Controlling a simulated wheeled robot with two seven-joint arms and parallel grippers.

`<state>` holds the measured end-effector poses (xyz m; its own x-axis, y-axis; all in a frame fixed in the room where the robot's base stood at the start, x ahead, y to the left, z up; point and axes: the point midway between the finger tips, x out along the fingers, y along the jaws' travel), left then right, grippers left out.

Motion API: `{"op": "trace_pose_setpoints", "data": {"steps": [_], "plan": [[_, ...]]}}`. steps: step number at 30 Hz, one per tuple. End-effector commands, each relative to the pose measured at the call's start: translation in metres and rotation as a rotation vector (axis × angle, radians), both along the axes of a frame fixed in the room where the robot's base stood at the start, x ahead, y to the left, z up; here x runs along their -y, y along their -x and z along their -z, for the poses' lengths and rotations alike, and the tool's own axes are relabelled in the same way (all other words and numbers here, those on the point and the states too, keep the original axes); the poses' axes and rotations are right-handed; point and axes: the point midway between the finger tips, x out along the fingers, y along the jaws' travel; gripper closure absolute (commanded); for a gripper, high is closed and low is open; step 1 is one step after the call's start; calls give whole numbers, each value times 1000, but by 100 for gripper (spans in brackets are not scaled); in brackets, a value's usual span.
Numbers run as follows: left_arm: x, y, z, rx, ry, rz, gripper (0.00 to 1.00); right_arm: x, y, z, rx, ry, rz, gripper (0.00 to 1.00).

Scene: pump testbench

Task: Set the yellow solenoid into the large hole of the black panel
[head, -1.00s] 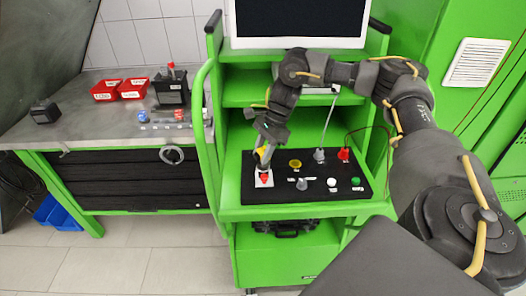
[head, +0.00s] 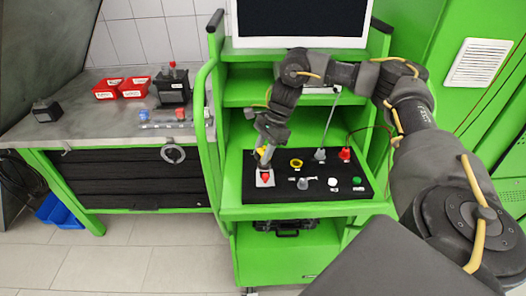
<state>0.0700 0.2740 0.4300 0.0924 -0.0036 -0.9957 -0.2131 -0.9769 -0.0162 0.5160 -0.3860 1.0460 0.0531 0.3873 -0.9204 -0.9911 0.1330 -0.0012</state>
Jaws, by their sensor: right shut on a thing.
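The black panel (head: 330,186) lies on the green cart's shelf. My right gripper (head: 263,163) points down over the panel's left end, just above a red-topped part on a white square (head: 266,182). A small yellow piece, seemingly the yellow solenoid (head: 261,152), shows at its fingers, which are shut on it; the arm hides much of it. A yellow ring (head: 296,163) with a dark middle is on the panel to the right of the gripper. I cannot tell for sure whether it is the large hole. My left gripper is not in view.
The panel also bears a red part (head: 345,153), a white knob (head: 332,182), a green button (head: 357,181) and grey fittings. A grey rod or cable (head: 330,122) rises behind. A monitor (head: 300,20) stands above. The workbench (head: 85,125) at left holds red bins (head: 133,87).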

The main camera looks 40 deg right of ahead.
Motion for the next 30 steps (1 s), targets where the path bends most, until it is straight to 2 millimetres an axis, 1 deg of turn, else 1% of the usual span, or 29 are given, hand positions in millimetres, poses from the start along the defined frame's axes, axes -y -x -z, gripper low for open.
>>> {"op": "trace_pose_setpoints", "data": {"steps": [30], "plan": [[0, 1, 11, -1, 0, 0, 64, 0, 0, 16, 1, 0, 0, 86]]}}
